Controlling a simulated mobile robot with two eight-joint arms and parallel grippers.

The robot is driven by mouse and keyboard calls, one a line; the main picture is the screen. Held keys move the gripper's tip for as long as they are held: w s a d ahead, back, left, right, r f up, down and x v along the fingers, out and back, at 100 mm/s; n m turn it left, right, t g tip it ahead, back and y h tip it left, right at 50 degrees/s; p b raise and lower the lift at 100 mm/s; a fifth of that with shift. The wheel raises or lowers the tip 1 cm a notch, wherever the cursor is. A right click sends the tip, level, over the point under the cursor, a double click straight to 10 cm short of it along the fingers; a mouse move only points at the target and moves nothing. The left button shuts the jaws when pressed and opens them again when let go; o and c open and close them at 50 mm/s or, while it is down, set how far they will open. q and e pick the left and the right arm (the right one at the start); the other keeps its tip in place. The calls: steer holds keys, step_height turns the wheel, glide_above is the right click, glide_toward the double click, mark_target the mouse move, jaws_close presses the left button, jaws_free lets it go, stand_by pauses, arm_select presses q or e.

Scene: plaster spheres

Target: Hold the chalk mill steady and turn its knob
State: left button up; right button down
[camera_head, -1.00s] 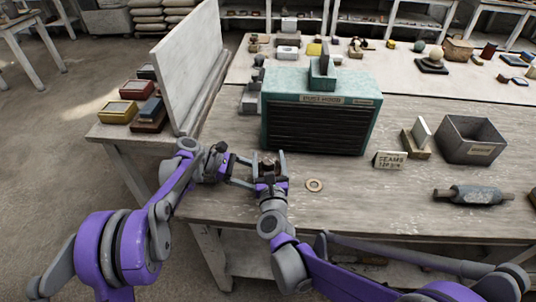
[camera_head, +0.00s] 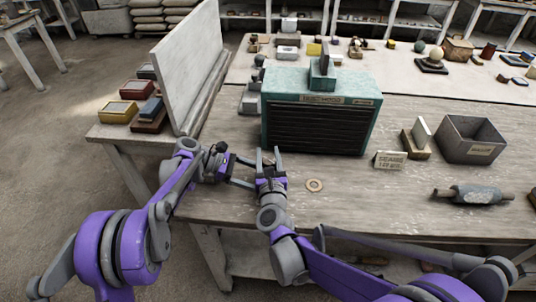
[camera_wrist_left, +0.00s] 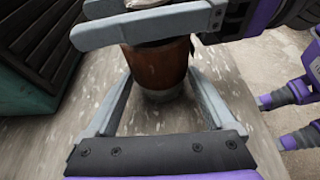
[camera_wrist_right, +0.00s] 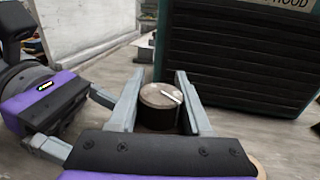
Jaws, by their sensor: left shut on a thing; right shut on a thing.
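The chalk mill (camera_wrist_left: 160,65), a brown cylinder with a paler base, stands upright on the table. My left gripper (camera_wrist_left: 160,88) is shut on the mill's body, a finger on each side. My right gripper (camera_head: 268,157) is shut on the mill's top, where the knob is; its fingers cross above the left gripper's in the left wrist view (camera_wrist_left: 145,28). In the head view the mill is mostly hidden by the grippers.
A teal slatted cabinet (camera_head: 318,128) stands just behind the mill. A tan ring (camera_head: 314,185) lies right of my right gripper. A small sign (camera_head: 389,161), a metal bin (camera_head: 470,140) and a grey roller (camera_head: 473,195) are farther right. A pale upright board (camera_head: 180,70) stands left.

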steer(key=shift+r+m+h, duration=0.1)
steer(key=shift+m+h, duration=0.3)
steer(key=shift+h, duration=0.2)
steer(key=m+h, duration=0.2)
steer(key=h, duration=0.1)
steer(key=d+m+h, duration=0.1)
steer(key=h, duration=0.2)
steer(key=shift+m, duration=0.4)
steer(key=shift+s+d+m+g+h, duration=0.1)
steer(key=shift+d+m+g+h, duration=0.1)
steer(key=shift+m+g+h, duration=0.55)
steer(key=shift+s+d+m+g+h, duration=0.1)
steer(key=shift+d+m+g+h, duration=0.15)
steer(key=shift+m+h, duration=0.85)
steer(key=shift+s+d+m+g+h, duration=0.15)
steer(key=shift+m+g+h, duration=0.3)
steer(key=shift+h, duration=1)
steer(key=shift+d+g+h, duration=0.1)
steer(key=shift+g+h, duration=0.15)
steer(key=shift+h, duration=0.05)
steer(key=shift+c, duration=1.6)
jaws_free()
steer(key=v, duration=1.2)
